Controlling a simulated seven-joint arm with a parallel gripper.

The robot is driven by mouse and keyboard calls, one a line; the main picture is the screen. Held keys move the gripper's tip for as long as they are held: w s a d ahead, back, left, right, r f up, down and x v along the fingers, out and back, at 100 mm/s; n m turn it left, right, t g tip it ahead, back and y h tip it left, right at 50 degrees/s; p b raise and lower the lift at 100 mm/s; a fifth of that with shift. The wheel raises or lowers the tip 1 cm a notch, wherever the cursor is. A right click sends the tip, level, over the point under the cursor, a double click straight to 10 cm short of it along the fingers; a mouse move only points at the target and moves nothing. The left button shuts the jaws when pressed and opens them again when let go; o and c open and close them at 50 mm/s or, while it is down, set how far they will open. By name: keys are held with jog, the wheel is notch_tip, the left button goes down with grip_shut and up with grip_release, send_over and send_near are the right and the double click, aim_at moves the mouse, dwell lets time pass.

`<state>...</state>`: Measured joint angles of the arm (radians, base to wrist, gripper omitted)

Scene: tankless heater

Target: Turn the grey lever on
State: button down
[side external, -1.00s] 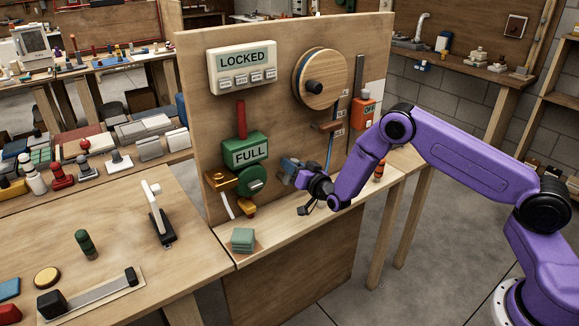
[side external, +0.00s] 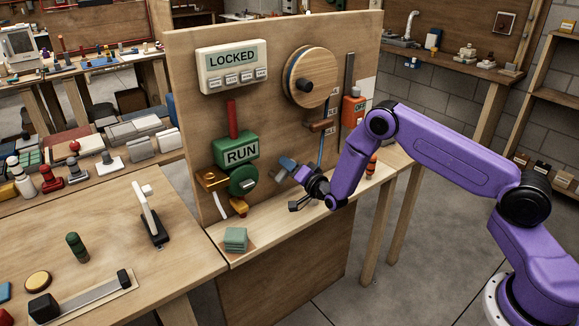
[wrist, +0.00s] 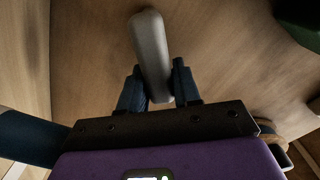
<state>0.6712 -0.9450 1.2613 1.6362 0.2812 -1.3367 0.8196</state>
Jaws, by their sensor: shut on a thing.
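The grey lever (wrist: 151,55) is a rounded grey bar in the wrist view, running between the two blue fingers of my gripper (wrist: 158,80). The fingers are shut on its lower part, and its rounded upper end sticks out beyond them. In the side external view my gripper (side external: 287,164) is low at the wooden panel, right of the green valve (side external: 242,180). The green sign (side external: 238,149) above the valve reads RUN.
The panel (side external: 290,125) also carries a LOCKED display (side external: 232,66), a round wooden dial (side external: 312,76) and an orange OFF box (side external: 353,110). Green blocks (side external: 236,239) lie on the ledge below. A white-handled lever (side external: 151,213) stands on the left table.

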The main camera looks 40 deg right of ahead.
jog(key=c, duration=0.9)
grip_release()
jog(key=s, duration=1.7)
jog(key=shift+s, duration=0.25)
jog(key=shift+a, duration=0.1)
